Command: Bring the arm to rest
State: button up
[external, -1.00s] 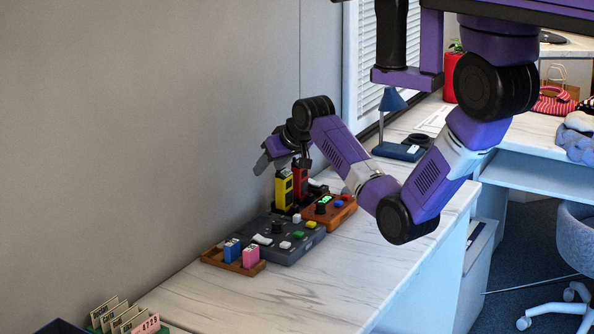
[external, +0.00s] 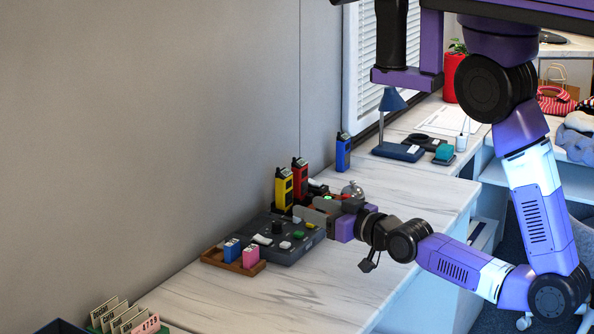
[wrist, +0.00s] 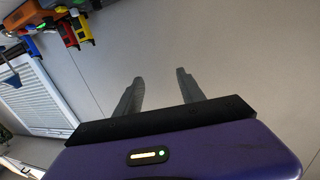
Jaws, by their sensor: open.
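My gripper (external: 316,209) is above the desk (external: 300,300) in the external view, near the right part of the grey control panel (external: 282,241), with its fingers reaching left across the view of it. In the wrist view my gripper (wrist: 157,88) has its two grey fingers apart with nothing between them. Only bare wall lies behind them. My forearm is low over the desk's right side, and the elbow hangs past the desk's right edge. My gripper and arm hide most of the orange unit behind the panel.
A yellow radio (external: 284,188) and a red radio (external: 300,180) stand upright behind the panel; a blue radio (external: 343,152) stands farther back. A wooden tray (external: 233,263) with a blue and a pink block sits in front. The desk's near right is clear.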

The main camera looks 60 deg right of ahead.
jog(key=s+a+n+y, duration=0.1)
jog(key=s+a, duration=0.2)
jog(key=s, duration=0.4)
jog(key=s+a+n+g+y, duration=0.1)
jog(key=s+a, duration=0.1)
jog(key=s, duration=0.6)
jog(key=s+a+r+g+y, duration=0.1)
jog(key=s+a+y, duration=0.1)
jog(key=s, duration=0.6)
jog(key=shift+s+a+n, duration=0.15)
jog(key=shift+a+n, duration=0.25)
jog(key=shift+a, duration=0.4)
